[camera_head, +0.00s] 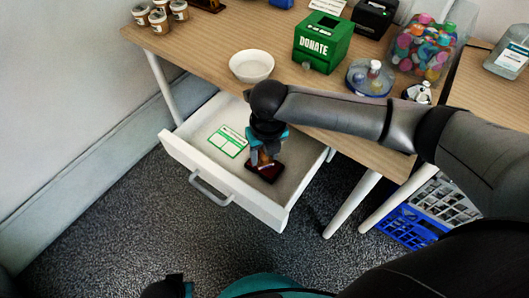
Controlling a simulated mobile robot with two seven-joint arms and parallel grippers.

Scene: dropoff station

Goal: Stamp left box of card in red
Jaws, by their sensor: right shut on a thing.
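A white card with green print (228,141) lies flat in the open drawer. My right gripper (264,153) reaches down into the drawer, to the right of the card, and is shut on a stamp with a brown handle (264,159). The stamp is over a dark red ink pad (270,174) on the drawer floor. The gripper hides part of the stamp, and I cannot tell whether it touches the pad. A dark and teal part at the bottom edge seems to be my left gripper (172,288), mostly cut off.
The white drawer (250,200) is pulled out below the wooden table (205,50). On the table are a white bowl (251,66), a green donate box (322,42), a glass dish (369,78) and a jar (425,45). A blue crate (408,228) stands on the floor at right.

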